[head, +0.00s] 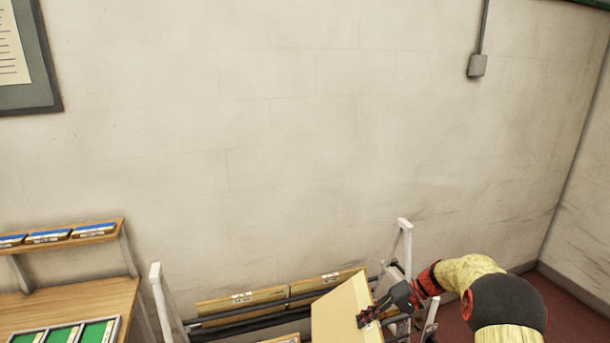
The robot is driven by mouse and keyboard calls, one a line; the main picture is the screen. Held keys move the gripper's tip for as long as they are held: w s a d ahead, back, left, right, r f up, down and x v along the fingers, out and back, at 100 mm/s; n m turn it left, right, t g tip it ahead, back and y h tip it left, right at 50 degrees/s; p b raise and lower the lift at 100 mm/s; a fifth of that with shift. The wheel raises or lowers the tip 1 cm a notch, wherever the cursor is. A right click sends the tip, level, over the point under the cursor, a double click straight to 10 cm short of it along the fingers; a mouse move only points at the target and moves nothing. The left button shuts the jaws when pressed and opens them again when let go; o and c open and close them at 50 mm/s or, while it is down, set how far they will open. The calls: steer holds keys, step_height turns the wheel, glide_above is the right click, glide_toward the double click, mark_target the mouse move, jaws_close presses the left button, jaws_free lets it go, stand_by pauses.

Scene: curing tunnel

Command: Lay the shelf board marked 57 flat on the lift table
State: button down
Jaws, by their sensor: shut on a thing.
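My gripper (372,312) is at the lower right, at the end of my yellow and black arm, shut on the right edge of a pale wooden board (338,312). The board is tilted and its lower part is cut off by the bottom of the picture. No number on it can be read. Two more boards with small white labels, a left one (215,307) and a right one (318,285), stand in a rack (160,290) behind it. Their labels are too small to read. The top of another board shows at the bottom edge. No lift table can be made out.
The rack has white end posts (404,240) and dark rails close to the held board. A wooden bench (85,302) with green trays (95,330) and a raised shelf (95,232) stands at left. A bare wall (240,130) rises behind. Red floor shows at the right.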

steer(key=y+b, duration=0.1)
steer(key=y, duration=0.1)
steer(key=y+b, duration=0.3)
steer(key=y, duration=0.1)
steer(key=shift+f+y+b, duration=0.25)
steer(key=shift+y+b, duration=0.05)
steer(key=shift+b, duration=0.1)
steer(key=shift+r+y+b, duration=0.15)
steer(key=shift+y+b, duration=0.3)
steer(key=shift+y, duration=0.25)
steer(key=shift+r, duration=0.15)
